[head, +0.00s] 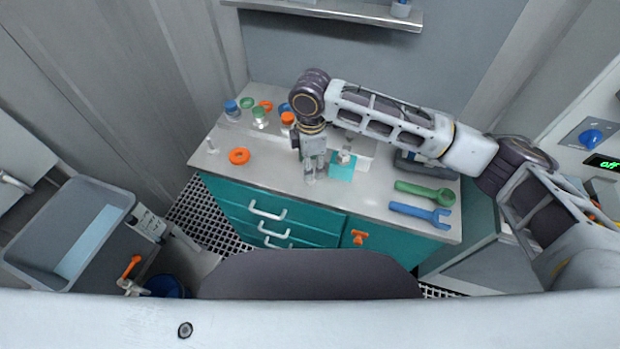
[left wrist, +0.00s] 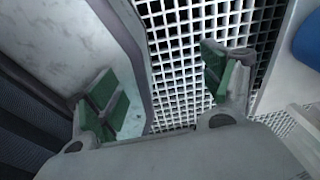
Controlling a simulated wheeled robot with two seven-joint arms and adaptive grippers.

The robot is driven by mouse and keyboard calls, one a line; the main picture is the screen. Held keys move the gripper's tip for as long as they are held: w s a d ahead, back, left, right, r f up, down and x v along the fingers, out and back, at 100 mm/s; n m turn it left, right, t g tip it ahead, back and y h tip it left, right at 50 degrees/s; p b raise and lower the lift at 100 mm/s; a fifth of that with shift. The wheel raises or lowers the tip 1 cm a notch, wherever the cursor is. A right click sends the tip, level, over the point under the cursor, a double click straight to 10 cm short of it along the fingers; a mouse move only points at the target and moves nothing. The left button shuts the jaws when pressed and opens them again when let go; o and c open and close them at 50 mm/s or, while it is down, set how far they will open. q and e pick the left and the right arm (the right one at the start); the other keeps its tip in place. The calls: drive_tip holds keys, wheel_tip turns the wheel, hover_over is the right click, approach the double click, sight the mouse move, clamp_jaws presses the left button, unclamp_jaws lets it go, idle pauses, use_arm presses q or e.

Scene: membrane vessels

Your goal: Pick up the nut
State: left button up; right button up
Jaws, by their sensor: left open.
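My right arm reaches in from the right of the head view, over the counter. Its gripper (head: 314,175) points down beside a teal block (head: 341,172); the gap between its fingers is too small to make out. A small grey metallic piece (head: 345,157) sits on the block; I cannot tell whether it is the nut. An orange ring (head: 239,156) lies flat on the counter to the left, apart from the gripper. My left gripper (left wrist: 165,92) is open and empty in the left wrist view, above the white floor grating. It is not in the head view.
Several bottles, caps and rings, including a blue-capped bottle (head: 232,110), stand at the counter's back left. A green wrench (head: 425,193) and a blue wrench (head: 420,214) lie at the right. The counter's (head: 270,185) front left is mostly clear.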

drive_tip(key=f, duration=0.3)
drive_tip(key=shift+s+a+f, duration=0.15)
drive_tip(key=shift+a+f, duration=0.05)
use_arm(q)
drive_tip(key=shift+w+d+r, duration=0.1)
drive_tip(key=shift+w+r, duration=0.05)
drive_tip(key=shift+w, duration=1)
use_arm(e)
drive_tip(key=shift+f, duration=0.8)
use_arm(q)
drive_tip(key=shift+s+d, duration=0.1)
drive_tip(key=shift+d, duration=0.1)
